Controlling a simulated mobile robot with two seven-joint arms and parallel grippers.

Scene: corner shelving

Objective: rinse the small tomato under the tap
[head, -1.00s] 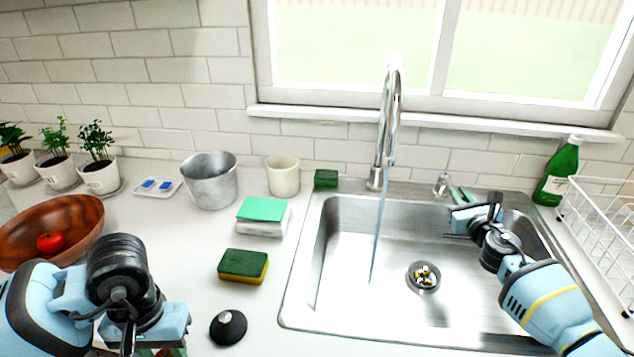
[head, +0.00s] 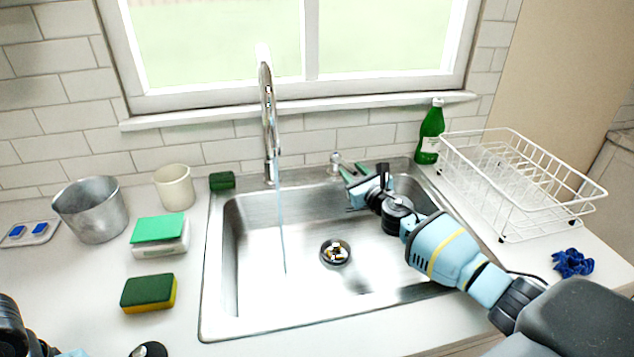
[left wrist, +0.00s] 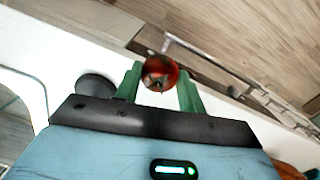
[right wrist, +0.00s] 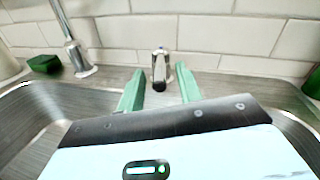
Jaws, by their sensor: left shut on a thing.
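The small red tomato (left wrist: 159,73) is between the green fingers of my left gripper (left wrist: 160,80) in the left wrist view, touched on both sides. In the head view only a little of my left arm shows at the lower left, and the tomato is out of sight. The tap (head: 269,130) stands behind the sink (head: 212,300), and a thin stream of water (head: 282,230) falls from it into the basin. My right gripper (head: 357,184) is over the sink's back right. In the right wrist view its fingers are apart, with the tap handle (right wrist: 160,66) ahead between them.
A green sponge (head: 148,293), a scale-like block with green top (head: 158,230), a metal pot (head: 91,210) and a cream cup (head: 174,187) stand left of the sink. A green bottle (head: 430,133) and white dish rack (head: 510,185) stand right. The basin around the drain (head: 335,252) is clear.

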